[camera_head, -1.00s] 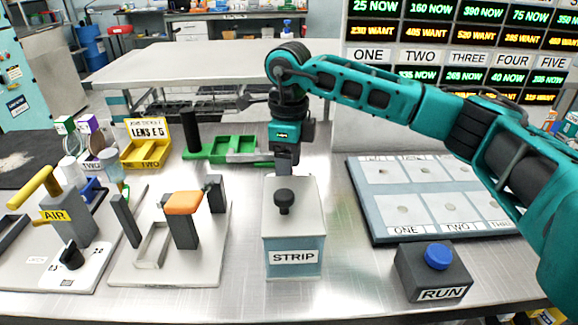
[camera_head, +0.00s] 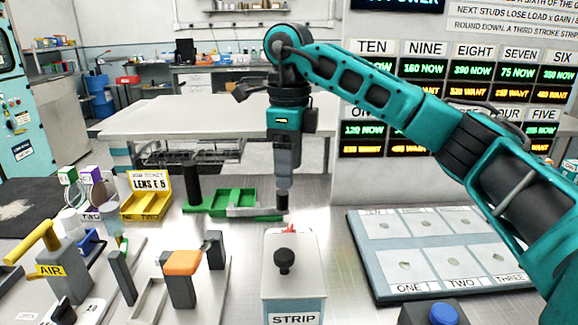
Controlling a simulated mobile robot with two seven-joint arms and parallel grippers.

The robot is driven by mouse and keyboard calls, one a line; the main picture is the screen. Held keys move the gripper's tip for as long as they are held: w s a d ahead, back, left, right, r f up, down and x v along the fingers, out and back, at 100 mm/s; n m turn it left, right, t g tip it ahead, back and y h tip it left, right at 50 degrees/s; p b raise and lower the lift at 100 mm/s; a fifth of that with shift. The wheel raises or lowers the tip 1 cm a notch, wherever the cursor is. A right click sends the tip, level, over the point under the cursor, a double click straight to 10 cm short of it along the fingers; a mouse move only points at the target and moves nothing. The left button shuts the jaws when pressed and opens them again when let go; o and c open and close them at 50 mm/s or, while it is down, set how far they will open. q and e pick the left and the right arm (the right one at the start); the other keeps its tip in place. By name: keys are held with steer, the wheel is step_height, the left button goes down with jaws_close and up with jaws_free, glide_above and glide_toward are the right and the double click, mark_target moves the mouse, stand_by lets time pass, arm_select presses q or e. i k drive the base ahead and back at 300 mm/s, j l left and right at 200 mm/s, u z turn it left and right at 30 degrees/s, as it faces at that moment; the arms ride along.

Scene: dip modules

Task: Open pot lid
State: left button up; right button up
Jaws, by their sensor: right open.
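The pot (camera_head: 293,292) is a square box with a STRIP label on its front, low in the middle of the head view. Its pale lid (camera_head: 308,253) lies shut on top, with a black knob (camera_head: 284,261) near the middle. A small red piece (camera_head: 291,229) shows at the lid's far edge. My right gripper (camera_head: 282,208) points down above and behind the pot, apart from the knob. It is open, though its fingers look narrow from this side. My left gripper is not in view.
Left of the pot stand a fixture with an orange-topped post (camera_head: 183,262) and an AIR unit (camera_head: 52,270). Behind are a green tray (camera_head: 235,198) and a yellow LENS holder (camera_head: 148,190). A labelled panel (camera_head: 400,258) and a blue RUN button (camera_head: 443,313) are at right.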

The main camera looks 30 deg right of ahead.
mark_target(293, 266)
steer(key=k, duration=1)
